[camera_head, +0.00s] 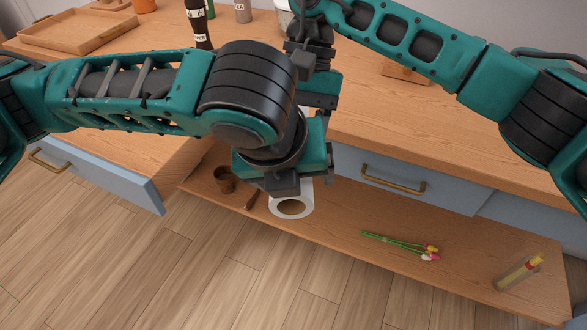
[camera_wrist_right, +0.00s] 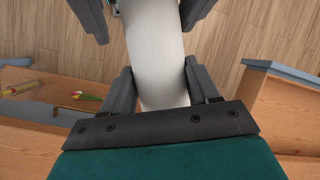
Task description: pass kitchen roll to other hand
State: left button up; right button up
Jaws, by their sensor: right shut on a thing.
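The white kitchen roll (camera_head: 292,208) hangs upright in the head view, its open brown-lined end facing me below my left wrist. Its upper part is mostly hidden behind my left arm. In the right wrist view the roll (camera_wrist_right: 157,55) runs up the middle between the fingers of my right gripper (camera_wrist_right: 158,78), which is shut on it. The dark fingers of my left gripper (camera_wrist_right: 146,22) stand on either side of the roll farther along. Whether they press on it I cannot tell. In the head view my left gripper (camera_head: 285,187) is partly hidden by its own wrist.
A low wooden shelf (camera_head: 340,240) holds a brown pot (camera_head: 225,180), tulips (camera_head: 405,246) and a clear container (camera_head: 518,271). An open blue drawer (camera_head: 105,178) juts out at left. A tray (camera_head: 80,32) and bottles (camera_head: 198,22) stand on the counter.

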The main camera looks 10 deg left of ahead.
pick_arm(q)
jog(key=shift+d+r, duration=0.1)
jog(key=c, duration=0.9)
pick_arm(e)
jog(key=shift+a, duration=0.1)
jog(key=o, duration=1.1)
jog(key=shift+o, duration=0.2)
jog(key=shift+r, duration=0.1)
